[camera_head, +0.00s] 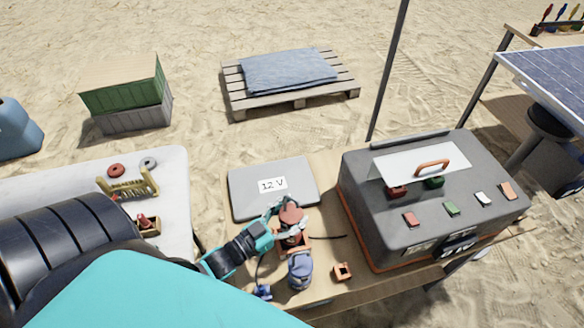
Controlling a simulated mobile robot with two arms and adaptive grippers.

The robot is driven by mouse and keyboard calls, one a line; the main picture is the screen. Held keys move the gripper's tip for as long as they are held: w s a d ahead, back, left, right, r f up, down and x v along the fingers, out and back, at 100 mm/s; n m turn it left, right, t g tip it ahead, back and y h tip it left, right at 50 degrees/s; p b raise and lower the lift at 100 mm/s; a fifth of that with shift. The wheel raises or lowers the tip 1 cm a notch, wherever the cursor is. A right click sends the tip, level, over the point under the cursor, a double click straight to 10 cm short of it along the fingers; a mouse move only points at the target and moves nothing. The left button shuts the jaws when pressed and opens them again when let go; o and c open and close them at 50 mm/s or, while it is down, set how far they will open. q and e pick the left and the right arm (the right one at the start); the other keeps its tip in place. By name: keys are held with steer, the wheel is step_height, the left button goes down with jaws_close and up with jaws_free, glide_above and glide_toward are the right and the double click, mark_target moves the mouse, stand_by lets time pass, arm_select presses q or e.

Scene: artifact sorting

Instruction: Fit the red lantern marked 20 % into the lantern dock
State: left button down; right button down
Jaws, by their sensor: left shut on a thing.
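A lantern with a round red top (291,213) is upright near the front edge of the wooden table. My left gripper (289,226) is shut on it, its fingers around the body just under the top. Any 20 % mark is hidden or too small to read. An orange frame (305,246) shows around the lantern's lower part; it may be the lantern dock. I cannot tell whether the lantern is seated in it or just above it. A small empty orange holder (342,271) stands to the right. My right gripper is not in view.
A blue-grey lantern (300,270) stands close in front of the held lantern. A grey 12 V box (272,187) lies behind it. A large grey case (385,232) with coloured tabs takes up the table's right. A white table (176,166) stands left, across a gap.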

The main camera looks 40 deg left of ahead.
mark_target(292, 213)
arm_select(q)
steer(key=shift+f+b, duration=1.45)
steer(key=shift+f, duration=0.6)
steer(key=shift+c, duration=1.5)
jaws_free()
step_height(292, 213, up, 10)
steer(key=shift+r, duration=0.1)
